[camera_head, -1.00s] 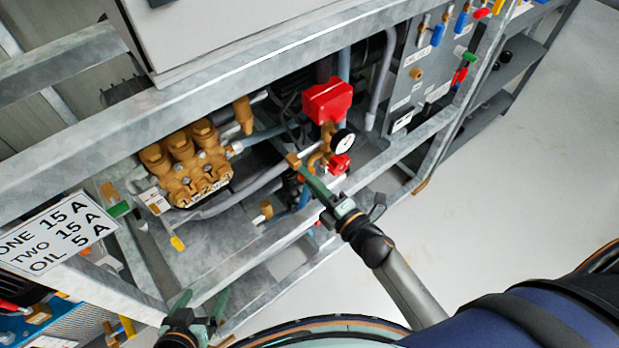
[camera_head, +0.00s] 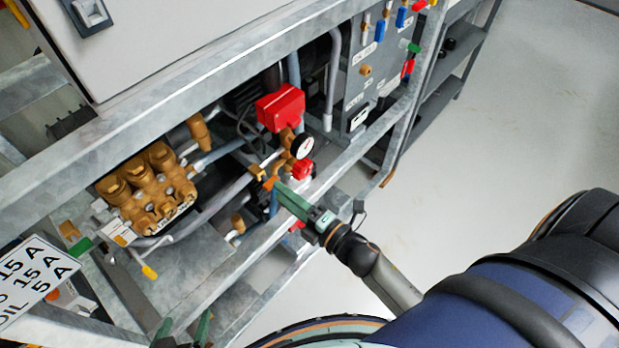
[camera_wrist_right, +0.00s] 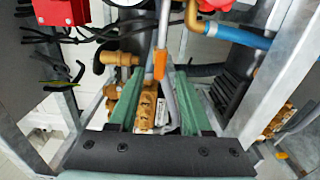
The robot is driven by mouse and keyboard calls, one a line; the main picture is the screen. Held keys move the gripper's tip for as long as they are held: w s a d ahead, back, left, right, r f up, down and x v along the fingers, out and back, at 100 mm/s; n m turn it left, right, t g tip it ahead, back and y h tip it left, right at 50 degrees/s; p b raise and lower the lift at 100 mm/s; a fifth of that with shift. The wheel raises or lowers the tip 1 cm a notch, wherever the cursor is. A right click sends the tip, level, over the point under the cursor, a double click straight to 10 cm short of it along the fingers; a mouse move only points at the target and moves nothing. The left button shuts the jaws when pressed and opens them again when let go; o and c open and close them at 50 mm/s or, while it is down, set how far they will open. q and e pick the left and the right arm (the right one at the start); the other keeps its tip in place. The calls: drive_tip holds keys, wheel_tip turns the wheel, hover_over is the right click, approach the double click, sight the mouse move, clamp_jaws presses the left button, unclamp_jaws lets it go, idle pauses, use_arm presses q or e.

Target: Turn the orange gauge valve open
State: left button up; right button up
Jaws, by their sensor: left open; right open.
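The orange gauge valve handle (camera_head: 269,183) is a small lever below and left of the round white pressure gauge (camera_head: 303,146), among brass fittings. My right gripper (camera_head: 278,187) reaches in from the lower right, with its green fingers beside the handle. In the right wrist view the orange handle (camera_wrist_right: 160,63) hangs down just beyond and between the tips of the open right gripper (camera_wrist_right: 157,75). I cannot tell whether the fingers touch it. My left gripper (camera_head: 182,328) is open and empty at the bottom edge, partly cut off, far from the valve.
A red box (camera_head: 280,106) sits above the gauge. A brass pump (camera_head: 148,190) stands to the left. A galvanized frame rail (camera_head: 345,158) runs diagonally close to my right gripper. A grey valve panel (camera_head: 375,60) is at the upper right. The floor (camera_head: 470,150) at right is clear.

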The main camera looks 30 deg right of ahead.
drive_tip(key=v, duration=0.9)
drive_tip(key=shift+s, duration=0.2)
drive_tip(key=shift+d, duration=0.1)
